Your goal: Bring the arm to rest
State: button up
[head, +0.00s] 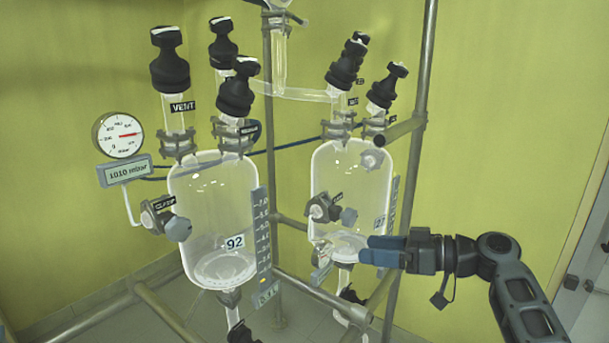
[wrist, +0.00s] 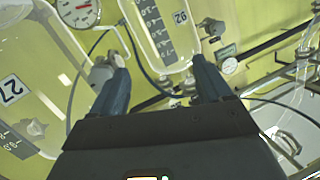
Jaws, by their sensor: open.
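My gripper (head: 368,249) is at the end of my arm, which reaches in from the lower right in the head view. Its blue fingers point left, in front of the lower part of the right glass reactor (head: 350,190). Whether they touch the glass cannot be told. In the wrist view my gripper (wrist: 160,75) shows two fingers spread apart, with nothing between them. The left glass reactor (head: 210,195), labelled 92, stands beyond the fingertips; it also shows in the wrist view (wrist: 170,35).
A metal pole frame (head: 420,90) surrounds the reactors. Black-capped necks (head: 170,65) rise above them. A round gauge (head: 118,135) and a 1010 mbar display (head: 125,171) are at the left. Valves (head: 325,208) jut from the vessels. The wall right of the frame (head: 510,120) is clear.

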jog(key=s+a+f+m+t+h+b, duration=0.1)
jog(key=s+f+m+t, duration=0.15)
jog(key=f, duration=0.45)
jog(key=s+a+f+m+t+h, duration=0.1)
jog(key=s+a+f+m+h, duration=0.15)
jog(key=f, duration=0.35)
jog(key=s+d+f+m+t+h+b, duration=0.1)
jog(key=s+f+m+h, duration=0.2)
jog(key=s+f, duration=0.65)
jog(key=s+d+f+m+t+h+b, duration=0.1)
jog(key=s+f+m+h, duration=0.35)
jog(key=s, duration=0.75)
jog(key=s+d+f+h+b, duration=0.1)
jog(key=s+d+f, duration=0.15)
jog(key=s, duration=0.75)
jog(key=s+d+r+n+t+h+b, duration=0.1)
jog(key=s+d+r, duration=0.2)
jog(key=s+r, duration=0.5)
jog(key=s+d+r+n+t+h+b, duration=0.1)
jog(key=s+d+r+t+h, duration=0.1)
jog(key=s+r, duration=0.7)
jog(key=shift+s+d+b, duration=0.3)
jog(key=shift+s+d, duration=0.2)
jog(key=shift+s, duration=0.2)
jog(key=shift+c, duration=0.3)
